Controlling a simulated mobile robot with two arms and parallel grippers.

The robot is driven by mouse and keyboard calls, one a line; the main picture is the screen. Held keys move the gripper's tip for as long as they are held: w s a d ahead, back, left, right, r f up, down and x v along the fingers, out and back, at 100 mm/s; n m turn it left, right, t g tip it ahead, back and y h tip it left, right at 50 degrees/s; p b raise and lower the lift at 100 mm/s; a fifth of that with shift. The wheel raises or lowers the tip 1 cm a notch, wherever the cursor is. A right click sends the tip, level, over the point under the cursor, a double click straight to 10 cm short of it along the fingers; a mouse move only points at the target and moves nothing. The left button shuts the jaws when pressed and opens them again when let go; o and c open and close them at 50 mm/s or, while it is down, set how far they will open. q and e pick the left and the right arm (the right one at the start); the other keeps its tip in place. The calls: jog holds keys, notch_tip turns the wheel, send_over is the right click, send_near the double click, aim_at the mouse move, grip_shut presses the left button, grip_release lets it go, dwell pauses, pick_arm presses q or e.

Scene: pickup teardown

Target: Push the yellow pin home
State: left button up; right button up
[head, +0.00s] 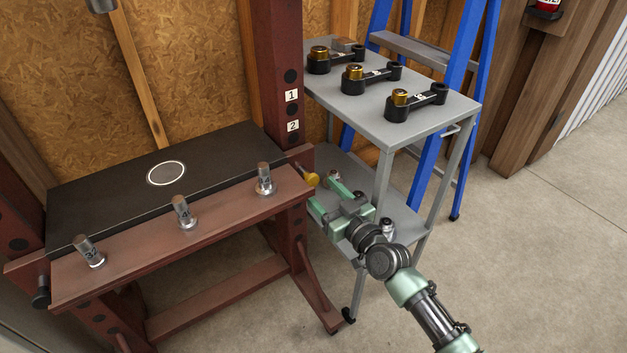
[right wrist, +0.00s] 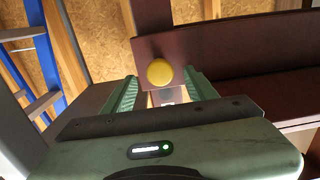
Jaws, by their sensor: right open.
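The yellow pin (head: 308,178) sticks out of the right end of the dark red press frame (head: 289,97), beside the bed, with a short length of shaft showing. In the right wrist view its round yellow head (right wrist: 160,73) faces me, in front of a dark red plate. My right gripper (head: 326,195) is open just to the right of the pin. Its two green fingers stand either side of the pin head in the right wrist view, apart from each other. I cannot tell whether they touch the pin. My left gripper is not in view.
A grey cart (head: 376,130) stands close beside my right gripper, with several black arms with brass bushings on top. A blue ladder (head: 463,100) is behind it. Metal sockets (head: 182,212) stand along the press's front beam. Concrete floor (head: 530,270) is clear at right.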

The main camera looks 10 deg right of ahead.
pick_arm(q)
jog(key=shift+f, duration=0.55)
pick_arm(e)
jog(key=v, duration=0.2)
jog(key=shift+s+d, duration=0.1)
jog(key=shift+s, duration=0.25)
